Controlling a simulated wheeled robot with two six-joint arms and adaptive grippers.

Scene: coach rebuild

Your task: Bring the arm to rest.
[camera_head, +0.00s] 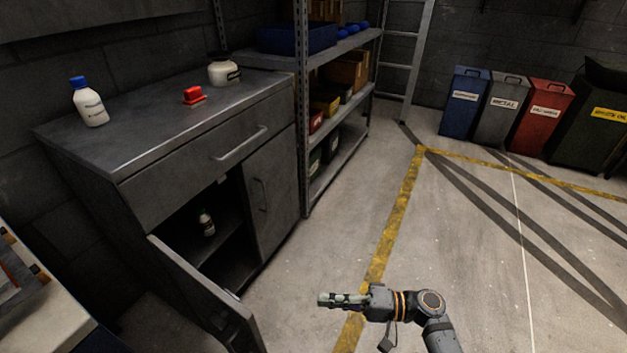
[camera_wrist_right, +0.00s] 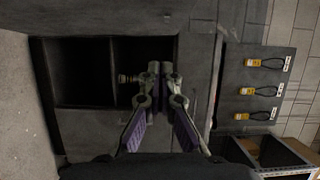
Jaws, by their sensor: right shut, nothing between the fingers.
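My right gripper (camera_head: 325,299) reaches in from the lower right of the head view, over open floor to the right of the cabinet. Its fingers point left and are shut with nothing between them. In the right wrist view the gripper (camera_wrist_right: 160,70) shows its two fingertips together in front of the cabinet. My left gripper is not in view. The grey cabinet (camera_head: 150,205) has its left door (camera_head: 205,300) swung open and its right door shut.
On the cabinet top are a blue-capped bottle (camera_head: 90,106), a red item (camera_head: 193,95) and a white jar (camera_head: 223,71). A shelf rack (camera_head: 301,120) stands beside it. Several bins (camera_head: 500,100) line the back wall. The floor on the right is clear.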

